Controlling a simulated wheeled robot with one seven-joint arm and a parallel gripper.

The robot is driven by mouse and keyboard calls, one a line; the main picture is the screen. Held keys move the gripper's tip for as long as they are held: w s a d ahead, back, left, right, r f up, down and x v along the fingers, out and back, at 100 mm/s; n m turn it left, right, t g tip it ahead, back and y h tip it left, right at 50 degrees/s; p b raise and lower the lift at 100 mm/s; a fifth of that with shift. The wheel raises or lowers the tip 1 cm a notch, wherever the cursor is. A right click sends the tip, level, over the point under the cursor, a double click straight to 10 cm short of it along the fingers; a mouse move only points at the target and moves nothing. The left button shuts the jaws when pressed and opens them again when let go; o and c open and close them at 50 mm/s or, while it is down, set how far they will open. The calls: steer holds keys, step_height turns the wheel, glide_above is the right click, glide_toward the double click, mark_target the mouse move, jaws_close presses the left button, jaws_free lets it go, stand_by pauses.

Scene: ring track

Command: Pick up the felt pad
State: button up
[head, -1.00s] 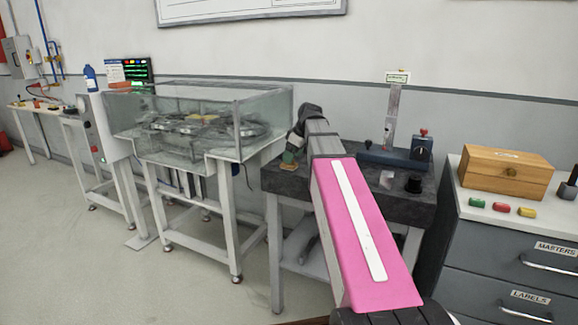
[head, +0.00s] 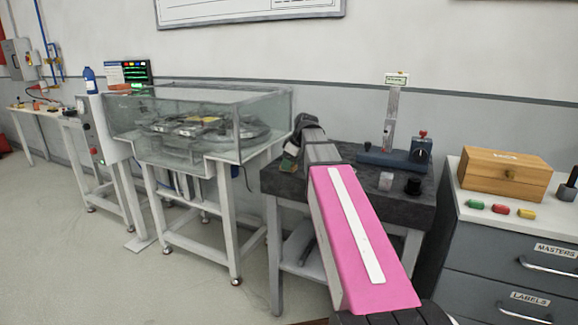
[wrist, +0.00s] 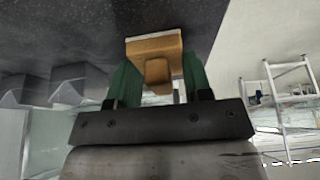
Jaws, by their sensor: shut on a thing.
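The felt pad (wrist: 150,48) shows in the wrist view as a tan, wood-coloured block with a narrow grip and a pale edge on its far side. My gripper (wrist: 158,84) has green fingers on both sides of the grip and is shut on it. The dark speckled table top lies behind the pad; I cannot tell the exact gap between them. In the head view my gripper (head: 289,158) is at the left edge of the dark table (head: 338,190). The pad is hard to make out there, being small and partly hidden by my wrist.
A glass-walled enclosure (head: 190,125) on a white frame stands just left of my gripper. On the dark table are a blue-based gauge stand (head: 392,160), a clear block (head: 386,181) and a black knob (head: 413,187). A drawer cabinet (head: 500,250) stands at right.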

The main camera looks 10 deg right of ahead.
step_height(320, 180, up, 4)
steer(key=shift+r, duration=0.1)
steer(key=s+a+r, duration=0.2)
steer(key=a+r, duration=0.4)
steer(key=a, duration=0.5)
steer(key=shift+s+a+r, duration=0.15)
steer(key=shift+s+r, duration=0.2)
steer(key=shift+r, duration=0.05)
